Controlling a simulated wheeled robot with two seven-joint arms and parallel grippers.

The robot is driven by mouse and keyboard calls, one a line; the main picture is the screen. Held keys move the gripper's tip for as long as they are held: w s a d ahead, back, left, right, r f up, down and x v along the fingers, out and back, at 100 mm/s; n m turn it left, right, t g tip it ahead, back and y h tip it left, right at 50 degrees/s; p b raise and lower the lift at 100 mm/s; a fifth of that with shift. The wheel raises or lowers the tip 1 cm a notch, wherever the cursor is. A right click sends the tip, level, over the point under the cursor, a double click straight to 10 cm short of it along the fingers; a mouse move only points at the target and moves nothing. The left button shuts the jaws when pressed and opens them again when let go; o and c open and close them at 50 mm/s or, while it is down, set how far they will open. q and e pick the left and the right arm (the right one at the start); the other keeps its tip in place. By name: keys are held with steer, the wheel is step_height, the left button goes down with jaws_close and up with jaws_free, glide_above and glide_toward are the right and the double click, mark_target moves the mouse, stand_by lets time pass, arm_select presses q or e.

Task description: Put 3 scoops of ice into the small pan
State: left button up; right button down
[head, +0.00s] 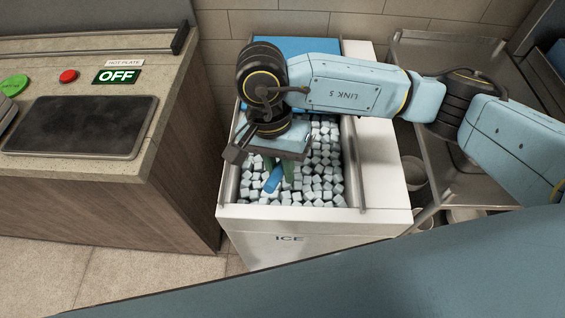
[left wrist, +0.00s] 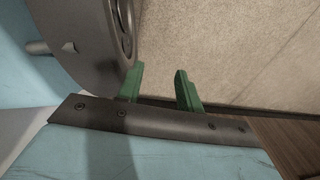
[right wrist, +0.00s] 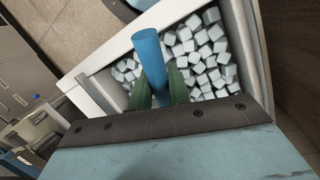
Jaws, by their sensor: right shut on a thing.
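Many pale ice cubes (head: 318,178) fill the open bin of the white ice chest (head: 318,227), marked ICE. They also show in the right wrist view (right wrist: 207,52). My right gripper (head: 283,176) is over the bin, pointing down. Its green fingers (right wrist: 161,90) are shut on a blue handle (right wrist: 149,58), likely the scoop's; its lower end also shows in the head view (head: 273,180). The scoop's bowl is hidden. My left gripper (left wrist: 160,88) is open and empty, with floor behind it. It is not in the head view. I cannot pick out the small pan.
A counter (head: 165,100) at left holds a dark hot plate (head: 80,126), a red button (head: 68,76) and a sign reading OFF (head: 116,77). A metal rack (head: 440,140) stands right of the chest, with a round container (head: 412,172) low beside it.

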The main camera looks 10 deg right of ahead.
mark_target(275, 178)
steer(key=shift+s+a+r+t+p, duration=0.15)
steer(key=shift+s+r+p, duration=0.05)
steer(key=shift+r, duration=0.3)
steer(key=shift+s+a+r+t+p, duration=0.15)
steer(key=shift+r+p, duration=0.05)
steer(key=shift+r, duration=0.25)
steer(key=shift+s+a+r+t+h, duration=0.4)
steer(key=shift+s+a+r, duration=0.3)
steer(key=shift+s+r, duration=0.25)
steer(key=shift+f, duration=0.1)
